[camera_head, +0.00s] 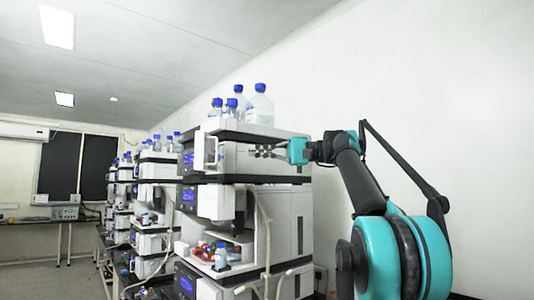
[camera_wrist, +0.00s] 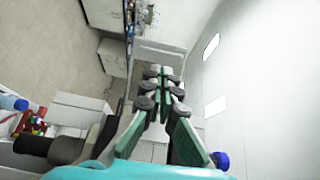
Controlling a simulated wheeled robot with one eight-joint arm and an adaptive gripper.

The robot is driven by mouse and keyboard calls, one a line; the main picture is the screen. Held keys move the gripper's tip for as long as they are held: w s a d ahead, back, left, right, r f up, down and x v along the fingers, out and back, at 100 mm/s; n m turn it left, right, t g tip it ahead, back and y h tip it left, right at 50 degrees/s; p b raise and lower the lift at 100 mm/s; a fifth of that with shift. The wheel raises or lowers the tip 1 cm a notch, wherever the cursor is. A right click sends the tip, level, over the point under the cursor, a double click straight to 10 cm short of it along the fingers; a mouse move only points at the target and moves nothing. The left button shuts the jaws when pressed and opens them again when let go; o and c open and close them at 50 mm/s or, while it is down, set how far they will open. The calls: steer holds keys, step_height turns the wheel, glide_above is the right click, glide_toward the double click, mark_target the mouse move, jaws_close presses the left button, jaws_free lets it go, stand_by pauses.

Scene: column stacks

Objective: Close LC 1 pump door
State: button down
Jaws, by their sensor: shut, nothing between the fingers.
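The nearest column stack (camera_head: 285,215) stands in the middle of the head view. On its top module a white door panel (camera_head: 199,150) stands out from the front at the left. A second white panel (camera_head: 212,203) shows on the module below. I cannot tell from any label which one is the LC 1 pump door. My gripper (camera_head: 262,152) is beside the upper right side of this stack, pointing left, apart from both panels. Its fingers are together and empty, and they also show in the wrist view (camera_wrist: 158,88).
Bottles with blue caps (camera_head: 259,105) stand on top of the stack. A lower shelf holds small bottles (camera_head: 221,256), and cables (camera_head: 265,225) hang down the side. More stacks (camera_head: 157,210) recede to the left. A bare wall (camera_head: 440,80) is at the right.

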steer(key=a, duration=0.8)
steer(key=shift+a, duration=0.25)
steer(key=shift+s+a+f, duration=0.1)
